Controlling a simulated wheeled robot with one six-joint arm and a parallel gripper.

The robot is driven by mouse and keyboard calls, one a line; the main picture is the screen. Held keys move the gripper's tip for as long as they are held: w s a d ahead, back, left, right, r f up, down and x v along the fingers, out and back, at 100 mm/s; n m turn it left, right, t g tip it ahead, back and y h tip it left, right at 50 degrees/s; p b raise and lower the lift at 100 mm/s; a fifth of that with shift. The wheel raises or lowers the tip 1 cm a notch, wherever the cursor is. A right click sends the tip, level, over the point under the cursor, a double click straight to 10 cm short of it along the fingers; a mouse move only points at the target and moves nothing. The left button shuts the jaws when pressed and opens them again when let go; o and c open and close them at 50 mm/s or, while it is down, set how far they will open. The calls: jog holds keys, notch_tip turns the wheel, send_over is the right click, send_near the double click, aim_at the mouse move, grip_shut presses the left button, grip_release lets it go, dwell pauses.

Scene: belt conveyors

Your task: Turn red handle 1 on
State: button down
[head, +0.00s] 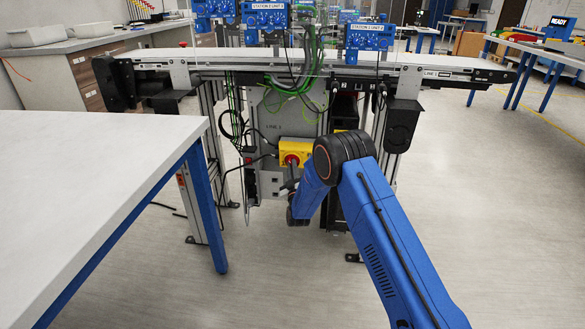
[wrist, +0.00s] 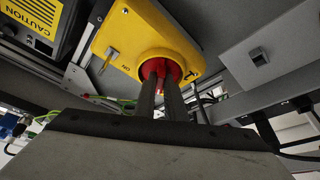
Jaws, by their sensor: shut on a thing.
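The red handle (head: 292,159) is a rotary switch on a yellow box, mounted on the grey panel under the conveyor. In the wrist view the red handle (wrist: 162,68) sits in a round yellow collar, and its front is partly hidden by my fingers. My gripper (wrist: 160,84) comes from below, with its two dark fingers shut on the handle, one on each side. In the head view my gripper (head: 291,171) is small and partly hidden by my blue arm. Whether the handle stands at on or off cannot be told clearly.
The yellow switch box (head: 306,148) has cables leaving its left side. The belt conveyor (head: 220,58) runs above, with green wires (head: 290,85) hanging from it. A white table (head: 90,165) with blue legs stands at left. Open floor (head: 500,220) lies to the right.

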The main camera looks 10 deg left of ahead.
jog(key=shift+a+m+g+h, duration=0.2)
jog(key=shift+m+h, duration=1.6)
jog(key=shift+m, duration=1.95)
jog(key=shift+a+m+g+h, duration=0.2)
jog(key=shift+m+h, duration=1.6)
jog(key=shift+m, duration=2)
jog(key=shift+a+m+g+h, duration=0.15)
jog(key=shift+m+h, duration=1.65)
jog(key=shift+m, duration=2.25)
jog(key=c, duration=1.8)
grip_release()
jog(key=v, duration=1.7)
jog(key=shift+s+a, duration=0.15)
jog(key=shift+s, duration=0.05)
